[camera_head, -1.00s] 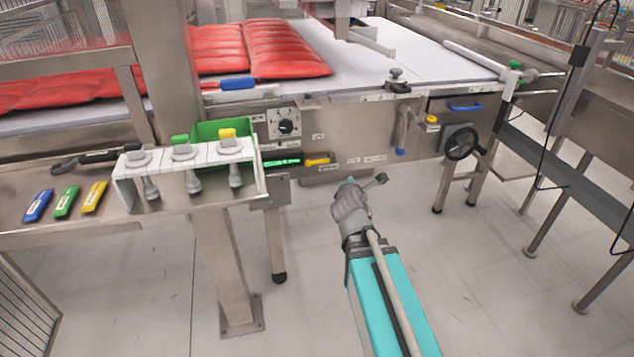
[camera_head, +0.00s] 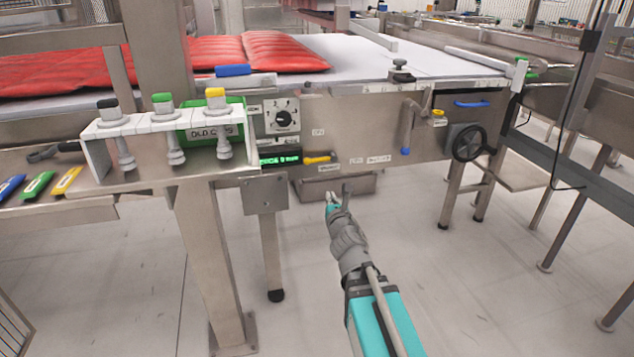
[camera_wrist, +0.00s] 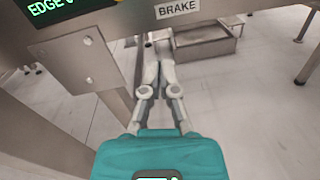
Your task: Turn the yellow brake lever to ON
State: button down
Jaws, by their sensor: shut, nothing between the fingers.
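The yellow brake lever (camera_head: 317,159) lies about level on the front panel of the machine, just right of a green-lit display (camera_head: 279,159). A small label sits below it; in the wrist view the BRAKE label (camera_wrist: 178,9) reads clearly at the top edge. The lever's ON mark is too small to read.
A steel leg with a bolted plate (camera_head: 264,194) stands left of my gripper. A steel box (camera_head: 352,186) is under the panel. A rotary knob (camera_head: 283,118) is above the display. A black handwheel (camera_head: 473,143) and a blue-tipped crank (camera_head: 406,135) are to the right. The floor in front is clear.

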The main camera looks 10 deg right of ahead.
aim_at(320, 159)
jog(key=shift+a+f+n+y+b, duration=0.6)
jog(key=shift+f+n+y+b, duration=0.15)
jog(key=shift+n, duration=0.55)
jog(key=shift+w+h, duration=0.1)
jog(key=shift+h, duration=0.15)
jog(key=w, duration=0.7)
jog(key=w+a, duration=0.1)
jog(key=w, duration=0.2)
jog(key=shift+w+r+p, duration=0.2)
jog(key=shift+r+p, duration=0.05)
jog(key=shift+p, duration=0.05)
jog(key=shift+s+r+p, duration=0.2)
jog(key=shift+r+p, duration=0.3)
jog(key=shift+p, duration=0.05)
jog(key=shift+w+r+p, duration=0.15)
jog(key=shift+r+p, duration=0.55)
jog(key=shift+w+r+p, duration=0.1)
jog(key=shift+r+p, duration=0.6)
jog(key=shift+d+r, duration=0.1)
jog(key=shift+d, duration=0.1)
